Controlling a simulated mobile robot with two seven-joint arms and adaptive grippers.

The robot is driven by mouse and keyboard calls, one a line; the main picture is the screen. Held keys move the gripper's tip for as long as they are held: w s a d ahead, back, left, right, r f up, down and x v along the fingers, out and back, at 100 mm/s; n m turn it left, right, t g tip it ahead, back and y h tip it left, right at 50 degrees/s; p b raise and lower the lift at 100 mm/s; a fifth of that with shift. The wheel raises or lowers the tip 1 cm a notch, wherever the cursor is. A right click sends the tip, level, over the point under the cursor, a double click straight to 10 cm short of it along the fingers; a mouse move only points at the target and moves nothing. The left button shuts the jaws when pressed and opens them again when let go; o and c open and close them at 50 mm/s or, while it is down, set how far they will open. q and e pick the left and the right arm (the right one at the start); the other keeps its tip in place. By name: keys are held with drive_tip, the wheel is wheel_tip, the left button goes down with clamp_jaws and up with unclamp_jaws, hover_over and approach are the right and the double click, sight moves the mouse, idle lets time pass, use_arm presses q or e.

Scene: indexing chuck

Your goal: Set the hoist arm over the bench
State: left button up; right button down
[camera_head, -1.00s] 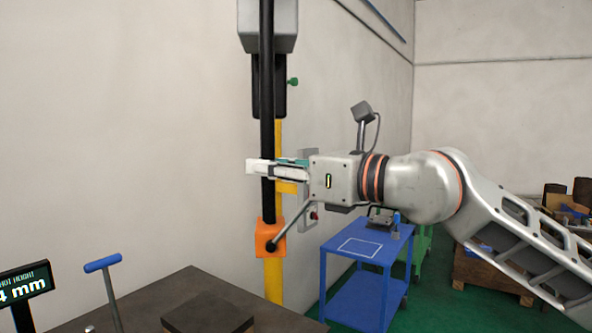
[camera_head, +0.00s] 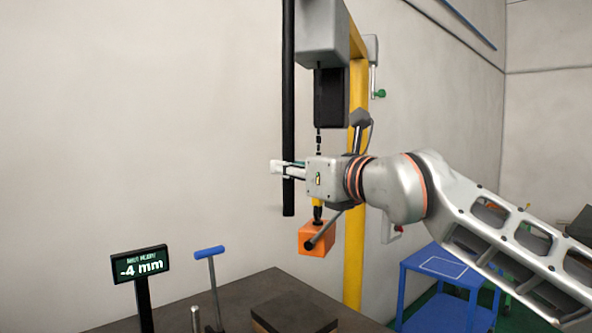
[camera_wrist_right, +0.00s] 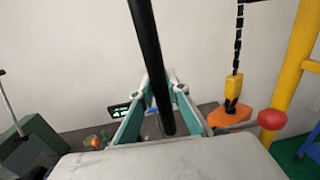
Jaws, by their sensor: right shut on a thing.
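My right gripper (camera_head: 287,169) is shut on a long black vertical bar (camera_head: 288,90), near its lower end. In the right wrist view the bar (camera_wrist_right: 150,60) runs between the two fingers (camera_wrist_right: 152,110). Beside the bar hangs the hoist, a grey housing (camera_head: 322,35) with a black body (camera_head: 331,98) below it. A chain (camera_wrist_right: 237,45) hangs from it and carries an orange block (camera_head: 315,238) with a grey lever, red-knobbed in the wrist view. The orange block hangs in the air above the bench's back right part. The yellow post (camera_head: 354,265) stands behind. My left gripper is not in view.
The dark bench (camera_head: 215,312) carries a dark flat block (camera_head: 293,314). A display (camera_head: 140,264) reading -4 mm and a blue T-handle (camera_head: 209,252) stand at its left. A blue cart (camera_head: 437,300) stands at the right on the green floor.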

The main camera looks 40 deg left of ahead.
drive_tip(key=shift+s, duration=0.1)
drive_tip(key=c, duration=1.9)
unclamp_jaws()
drive_tip(key=v, duration=1.2)
